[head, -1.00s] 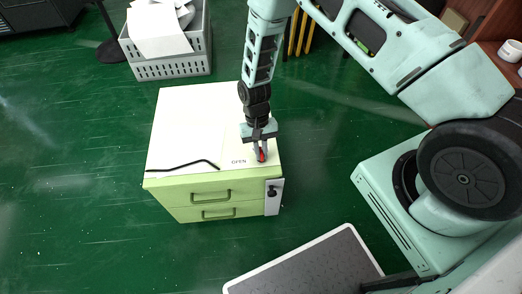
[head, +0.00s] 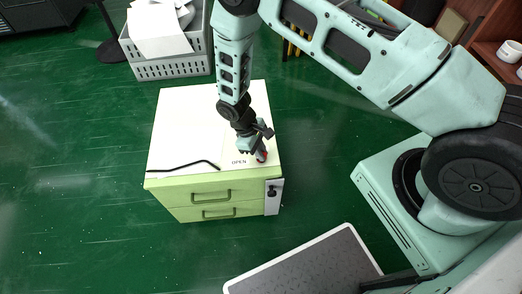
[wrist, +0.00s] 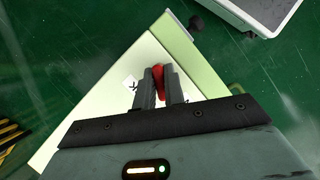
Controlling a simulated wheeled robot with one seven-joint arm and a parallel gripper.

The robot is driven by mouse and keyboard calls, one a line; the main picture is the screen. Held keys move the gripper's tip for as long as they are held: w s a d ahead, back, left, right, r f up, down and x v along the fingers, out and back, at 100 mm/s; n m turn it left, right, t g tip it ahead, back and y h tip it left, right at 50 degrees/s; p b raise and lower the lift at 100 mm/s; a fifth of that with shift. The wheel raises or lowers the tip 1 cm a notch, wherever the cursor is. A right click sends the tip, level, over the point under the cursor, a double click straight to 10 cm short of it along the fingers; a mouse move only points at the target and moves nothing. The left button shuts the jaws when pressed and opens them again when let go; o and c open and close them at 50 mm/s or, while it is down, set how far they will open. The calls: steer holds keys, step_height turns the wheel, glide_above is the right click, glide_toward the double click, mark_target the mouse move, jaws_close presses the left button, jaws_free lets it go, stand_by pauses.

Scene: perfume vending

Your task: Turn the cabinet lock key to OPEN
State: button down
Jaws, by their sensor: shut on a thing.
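The green cabinet (head: 215,198) with a cream top stands on the floor in the head view. A red key (head: 262,157) stands on its top near the front right corner, right of the printed word OPEN (head: 239,162). My gripper (head: 259,153) is over that corner, tilted, with its fingers at the red key. In the wrist view the red key (wrist: 158,76) shows between the two grey fingers of my gripper (wrist: 160,82), shut on it. The fingers hide part of the key, and I cannot read its angle exactly.
A grey plate with a black knob (head: 271,191) is on the cabinet's front right edge. A black cable (head: 185,166) lies on the top at the front left. A grey basket with papers (head: 172,68) stands behind. Green floor is clear to the left.

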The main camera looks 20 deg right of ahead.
steer(key=n+t, duration=0.1)
steer(key=n, duration=0.2)
steer(key=n+t+h+p, duration=0.1)
steer(key=n, duration=0.1)
steer(key=shift+n, duration=0.4)
stand_by(0.4)
steer(key=c, duration=1.5)
jaws_free()
steer(key=shift+r, duration=0.1)
steer(key=v, duration=1.1)
steer(key=p+v, duration=0.1)
steer(key=v, duration=0.5)
steer(key=shift+a, duration=0.3)
